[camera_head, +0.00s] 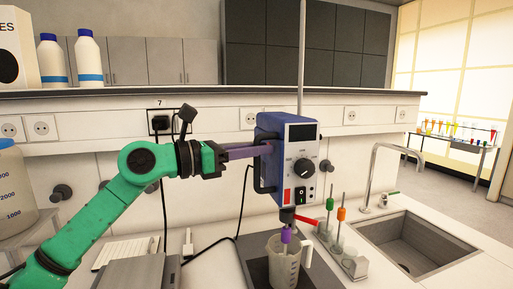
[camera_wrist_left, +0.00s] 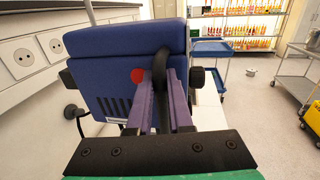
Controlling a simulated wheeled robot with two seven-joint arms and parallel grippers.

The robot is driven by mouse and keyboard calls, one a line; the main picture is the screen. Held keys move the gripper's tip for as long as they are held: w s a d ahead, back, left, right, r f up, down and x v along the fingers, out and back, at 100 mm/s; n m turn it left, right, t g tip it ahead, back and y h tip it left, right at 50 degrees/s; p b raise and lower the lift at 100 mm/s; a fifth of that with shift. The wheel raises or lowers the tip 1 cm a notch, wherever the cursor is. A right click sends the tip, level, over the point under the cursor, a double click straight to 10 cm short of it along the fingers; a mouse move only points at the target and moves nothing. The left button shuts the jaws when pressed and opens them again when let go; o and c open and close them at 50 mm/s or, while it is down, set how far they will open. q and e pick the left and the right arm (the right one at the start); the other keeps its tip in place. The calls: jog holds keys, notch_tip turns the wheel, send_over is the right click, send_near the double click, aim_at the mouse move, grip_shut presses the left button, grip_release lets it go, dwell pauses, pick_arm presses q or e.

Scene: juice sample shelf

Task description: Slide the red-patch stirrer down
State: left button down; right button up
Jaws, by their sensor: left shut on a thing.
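The stirrer (camera_head: 284,160) is a blue box with a dark display, a knob and a red patch on its front. It is mounted on a thin upright rod (camera_head: 301,60). Its blue body (camera_wrist_left: 120,60) fills much of the left wrist view, with a round red spot on it. My left gripper (camera_head: 264,151) reaches in from the left. Its purple fingers (camera_wrist_left: 163,100) are shut on the black handle (camera_wrist_left: 159,65) at the stirrer's side. Below the stirrer, a purple-topped shaft (camera_head: 286,236) reaches into a clear beaker (camera_head: 289,262). My right gripper is not in view.
Stands with green (camera_head: 330,205) and orange (camera_head: 341,214) pieces are right of the beaker, near the sink (camera_head: 415,245) and tap. A black cable hangs behind my left arm. A wall ledge with sockets runs behind.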

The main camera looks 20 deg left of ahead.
pick_arm(q)
jog(key=shift+d+f, duration=0.15)
jog(key=shift+f, duration=0.4)
jog(key=c, duration=0.8)
grip_release()
jog(key=shift+c, duration=0.2)
jog(key=shift+r, duration=0.15)
jog(key=b+v, duration=0.7)
jog(key=v, duration=0.7)
jog(key=shift+a+b, duration=0.3)
jog(key=shift+b, duration=0.1)
jog(key=shift+s+r, duration=0.1)
jog(key=shift+r, duration=0.05)
